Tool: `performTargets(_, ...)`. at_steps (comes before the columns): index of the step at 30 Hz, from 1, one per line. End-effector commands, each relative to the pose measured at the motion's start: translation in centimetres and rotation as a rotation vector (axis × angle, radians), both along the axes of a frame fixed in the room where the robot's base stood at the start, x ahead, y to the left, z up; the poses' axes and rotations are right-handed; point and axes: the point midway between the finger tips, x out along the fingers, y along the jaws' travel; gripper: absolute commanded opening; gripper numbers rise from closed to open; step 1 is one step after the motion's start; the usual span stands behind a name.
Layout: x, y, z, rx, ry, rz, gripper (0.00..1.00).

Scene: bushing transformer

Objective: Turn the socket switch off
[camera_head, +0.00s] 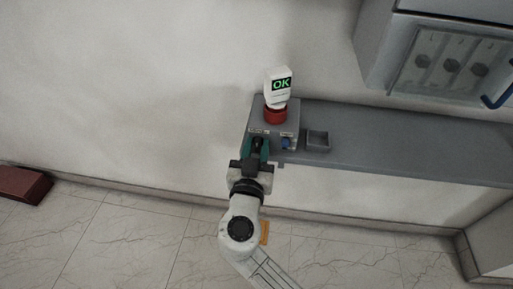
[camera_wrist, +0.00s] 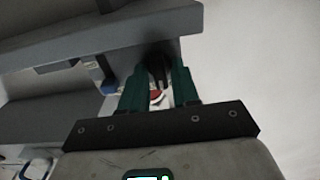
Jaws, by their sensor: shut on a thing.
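The grey socket box (camera_head: 256,112) sits at the left end of a grey ledge. A black switch handle (camera_head: 258,142) is on its front face, left of a blue part (camera_head: 287,142). My gripper (camera_head: 259,147) is at the front of the box, with its teal fingers on either side of the black handle. In the wrist view, my gripper (camera_wrist: 157,88) is shut on the dark handle (camera_wrist: 157,66), and a small red and white patch (camera_wrist: 157,96) shows between the fingers. The fingers partly hide the handle, and I cannot read its position.
A white device with a green "OK" display (camera_head: 279,84) stands on a red ring (camera_head: 275,114) on the box. A small grey tray (camera_head: 318,140) sits right of the box on the ledge (camera_head: 400,143). A grey cabinet (camera_head: 377,45) hangs at upper right. Floor at left is mostly clear.

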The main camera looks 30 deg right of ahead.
Motion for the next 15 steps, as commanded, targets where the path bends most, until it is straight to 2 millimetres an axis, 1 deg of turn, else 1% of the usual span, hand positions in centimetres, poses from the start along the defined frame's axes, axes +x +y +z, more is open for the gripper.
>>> performTargets(8, -0.01, 0.08, -0.13, -0.061, 0.043, 0.001, 0.0)
performTargets(15, 0.05, 0.11, -0.19, -0.201, 0.146, 0.001, 0.0)
